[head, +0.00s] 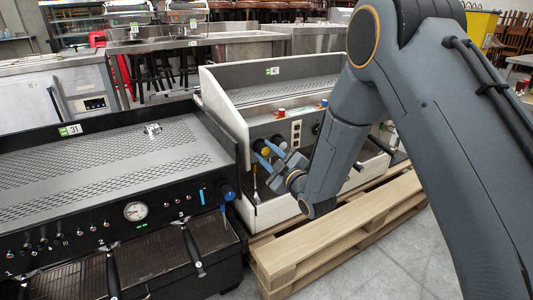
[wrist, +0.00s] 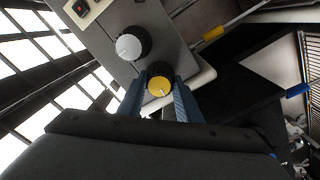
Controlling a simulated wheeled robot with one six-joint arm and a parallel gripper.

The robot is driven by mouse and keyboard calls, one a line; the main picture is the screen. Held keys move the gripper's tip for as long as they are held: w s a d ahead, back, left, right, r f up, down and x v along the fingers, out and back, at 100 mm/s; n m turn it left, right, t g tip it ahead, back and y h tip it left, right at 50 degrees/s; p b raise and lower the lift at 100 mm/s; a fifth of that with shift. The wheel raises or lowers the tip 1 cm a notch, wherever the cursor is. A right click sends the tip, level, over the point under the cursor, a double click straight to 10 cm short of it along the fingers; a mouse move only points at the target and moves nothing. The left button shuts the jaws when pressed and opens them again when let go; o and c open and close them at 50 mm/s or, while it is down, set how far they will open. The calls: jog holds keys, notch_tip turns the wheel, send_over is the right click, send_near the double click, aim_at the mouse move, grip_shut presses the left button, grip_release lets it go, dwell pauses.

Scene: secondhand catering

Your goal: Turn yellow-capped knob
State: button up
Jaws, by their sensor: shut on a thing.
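The yellow-capped knob (wrist: 159,85) shows in the wrist view, a black knob with a yellow face and a small dark pointer line. It sits on the grey front panel of a machine. My gripper (wrist: 160,98) has one blue finger on each side of the knob and is shut on it. In the head view my gripper (head: 269,154) reaches to the left end of the white-sided coffee machine (head: 224,112). There the fingers partly hide the knobs, and the yellow cap is hard to make out.
A white-capped knob (wrist: 130,45) sits close beside the yellow one, with a red switch (wrist: 80,8) beyond it. A black coffee machine (head: 130,211) stands close on the left. A wooden pallet (head: 290,262) lies under the white-sided machine. Bare floor (head: 400,262) shows at lower right.

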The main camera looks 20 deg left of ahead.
jog(key=o, duration=1)
jog(key=shift+o, duration=0.2)
jog(key=shift+s, duration=0.1)
jog(key=v, duration=0.7)
jog(key=shift+s+d+p, duration=0.2)
jog(key=shift+d+p, duration=0.1)
jog(key=shift+p, duration=0.1)
jog(key=shift+w, duration=0.1)
